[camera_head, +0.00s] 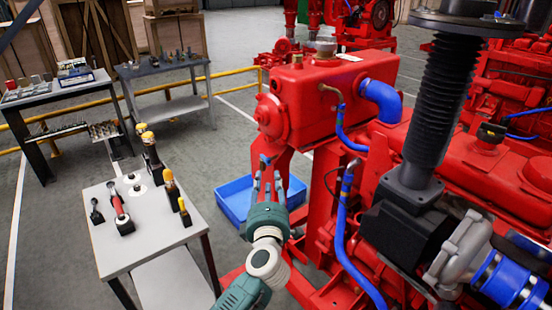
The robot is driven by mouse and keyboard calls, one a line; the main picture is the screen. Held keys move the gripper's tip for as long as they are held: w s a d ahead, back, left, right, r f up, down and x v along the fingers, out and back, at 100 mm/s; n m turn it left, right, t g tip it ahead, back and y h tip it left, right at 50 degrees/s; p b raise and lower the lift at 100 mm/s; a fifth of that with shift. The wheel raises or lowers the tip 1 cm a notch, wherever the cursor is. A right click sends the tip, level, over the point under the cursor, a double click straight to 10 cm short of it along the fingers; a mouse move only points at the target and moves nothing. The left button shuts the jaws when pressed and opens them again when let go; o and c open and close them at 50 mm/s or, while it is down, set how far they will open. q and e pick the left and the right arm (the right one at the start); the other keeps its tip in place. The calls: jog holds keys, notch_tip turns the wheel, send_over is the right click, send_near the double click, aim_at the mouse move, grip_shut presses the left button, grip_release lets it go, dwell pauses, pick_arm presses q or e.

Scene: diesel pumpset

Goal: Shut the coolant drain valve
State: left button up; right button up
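My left gripper (267,178), on a teal and white wrist, reaches up from the bottom centre. Its slim grey fingers point away from me, at the red support below the red coolant tank (315,100). The fingers look a little apart, and I see nothing between them. I cannot make out the coolant drain valve; it is small or hidden by the gripper or the engine. A blue drip tray (236,197) lies on the floor beyond the gripper. My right gripper is not in view.
Blue hoses (345,235) and a black ribbed column (440,95) stand at the red engine on the right. A grey table (150,240) with several hand tools is at the left. More benches, a yellow rail (225,74) and wooden crates are behind. Some floor between is clear.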

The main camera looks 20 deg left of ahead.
aim_at(268, 162)
pick_arm(q)
jog(key=x, duration=1.1)
jog(key=shift+r, duration=0.1)
grip_shut()
